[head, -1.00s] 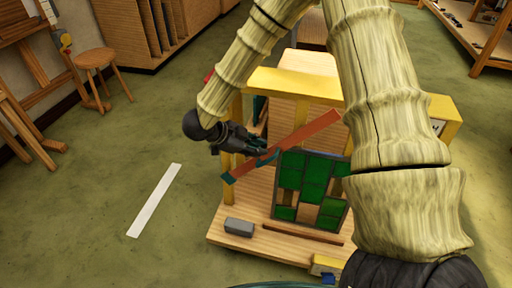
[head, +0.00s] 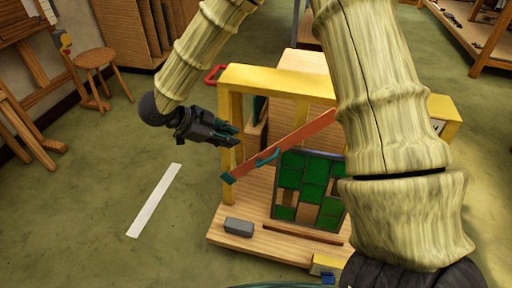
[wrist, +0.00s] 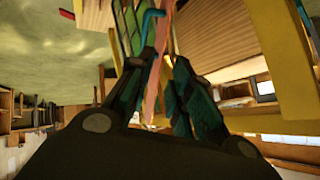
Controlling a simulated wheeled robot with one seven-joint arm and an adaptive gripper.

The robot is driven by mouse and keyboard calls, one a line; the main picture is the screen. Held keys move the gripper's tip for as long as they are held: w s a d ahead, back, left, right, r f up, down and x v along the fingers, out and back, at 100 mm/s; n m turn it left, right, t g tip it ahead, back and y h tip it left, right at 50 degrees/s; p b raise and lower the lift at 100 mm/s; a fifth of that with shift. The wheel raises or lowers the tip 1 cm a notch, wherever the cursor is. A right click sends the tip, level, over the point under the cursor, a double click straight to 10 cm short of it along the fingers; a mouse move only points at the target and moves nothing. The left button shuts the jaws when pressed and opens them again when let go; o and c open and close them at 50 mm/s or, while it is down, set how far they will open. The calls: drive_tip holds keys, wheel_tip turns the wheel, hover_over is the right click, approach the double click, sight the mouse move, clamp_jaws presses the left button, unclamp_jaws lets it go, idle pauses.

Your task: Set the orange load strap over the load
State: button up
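The orange load strap (head: 298,142) slants from upper right to lower left across the front of the yellow frame, over the top left of the green leaded panel (head: 309,187). Its teal handle (head: 267,157) is near its middle, and its teal lower end is by the frame's left post. My gripper (head: 236,135) is left of the handle, apart from it, with its fingers spread and empty. In the wrist view the strap (wrist: 154,98) shows beyond the gap between the fingers (wrist: 166,62), with the teal handle (wrist: 149,24) past them. My arm hides the strap's upper right end.
The yellow frame (head: 279,77) stands on a wooden base (head: 262,213) with a grey block (head: 239,227) at its front left. A red handle (head: 215,74) juts from the frame's upper left. Open floor with a white strip (head: 154,201) lies to the left.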

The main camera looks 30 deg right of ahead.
drive_tip(key=shift+c, duration=0.4)
drive_tip(key=c, duration=0.3)
drive_tip(key=shift+n, duration=0.3)
clamp_jaws()
drive_tip(key=n, duration=1.9)
approach(260, 155)
drive_tip(key=x, duration=0.2)
drive_tip(key=shift+b+x, duration=0.55)
drive_tip(key=shift+x, duration=0.55)
drive_tip(key=shift+s+d+f, duration=0.1)
drive_tip(key=shift+s+f, duration=0.55)
drive_tip(key=shift+f, duration=0.05)
